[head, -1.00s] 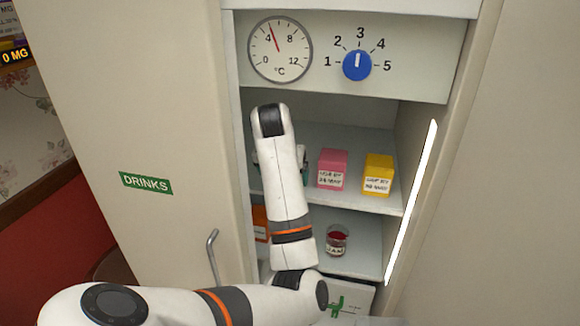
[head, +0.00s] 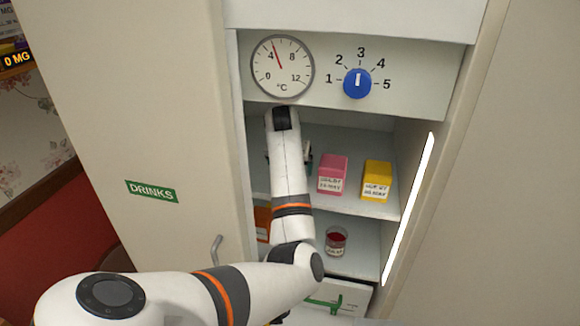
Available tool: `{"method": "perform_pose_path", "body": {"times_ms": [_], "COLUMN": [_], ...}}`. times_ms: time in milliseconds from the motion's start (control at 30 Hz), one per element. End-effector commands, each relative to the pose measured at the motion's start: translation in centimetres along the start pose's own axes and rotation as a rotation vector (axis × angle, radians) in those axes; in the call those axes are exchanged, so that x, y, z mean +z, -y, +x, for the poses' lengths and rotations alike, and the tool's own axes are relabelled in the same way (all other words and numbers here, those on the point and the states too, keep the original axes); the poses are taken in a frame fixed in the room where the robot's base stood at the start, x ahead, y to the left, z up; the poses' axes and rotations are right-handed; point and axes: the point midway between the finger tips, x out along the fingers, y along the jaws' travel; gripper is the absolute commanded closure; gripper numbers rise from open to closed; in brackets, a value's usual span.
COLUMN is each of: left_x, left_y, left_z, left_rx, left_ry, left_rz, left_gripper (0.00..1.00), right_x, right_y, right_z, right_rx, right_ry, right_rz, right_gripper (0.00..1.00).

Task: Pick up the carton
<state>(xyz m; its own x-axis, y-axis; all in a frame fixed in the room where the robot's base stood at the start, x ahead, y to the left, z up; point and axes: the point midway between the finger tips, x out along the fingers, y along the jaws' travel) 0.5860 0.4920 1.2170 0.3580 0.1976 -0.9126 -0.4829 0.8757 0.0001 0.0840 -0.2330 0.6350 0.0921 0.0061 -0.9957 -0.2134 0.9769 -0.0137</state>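Inside the open fridge, a pink box (head: 332,174) and a yellow box (head: 376,180) with white labels stand upright on the upper shelf (head: 355,205). An orange box (head: 262,222) shows partly on the shelf below, behind my arm. I cannot tell which of these is the carton. My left arm reaches into the fridge in front of the upper shelf's left part. My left gripper (head: 288,158) is mostly hidden behind its own wrist, left of the pink box. A small teal patch (head: 308,158) shows beside it; what it belongs to is unclear. My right gripper is not in view.
A jar with red content (head: 336,240) stands on the lower shelf. The open door with a DRINKS label (head: 152,191) is at the left. A gauge (head: 282,66) and blue dial (head: 357,83) sit above. A light strip (head: 410,210) runs along the right wall.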

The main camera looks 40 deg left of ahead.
Motion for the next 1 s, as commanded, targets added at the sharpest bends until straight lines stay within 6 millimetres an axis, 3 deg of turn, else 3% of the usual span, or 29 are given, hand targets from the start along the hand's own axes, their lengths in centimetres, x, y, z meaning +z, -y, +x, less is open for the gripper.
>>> {"method": "perform_pose_path", "body": {"times_ms": [67,400,733,1000], "left_x": [0.0,0.0,0.2,1.5], "left_y": [0.0,0.0,0.1,0.5], "left_z": [0.0,0.0,-0.2,-1.4], "left_rx": [0.000,0.000,0.000,-0.001], "left_ry": [0.000,-0.001,0.001,0.002], "left_rz": [0.000,0.001,0.001,0.002], "left_gripper": [0.11,0.65,0.65,0.65], "right_x": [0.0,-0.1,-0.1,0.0], "right_y": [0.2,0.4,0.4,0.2], "right_z": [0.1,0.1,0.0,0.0], "right_rx": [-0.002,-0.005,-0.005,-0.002], "right_ry": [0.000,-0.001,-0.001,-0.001], "right_rz": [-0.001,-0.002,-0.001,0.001], "right_gripper": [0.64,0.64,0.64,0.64]}}
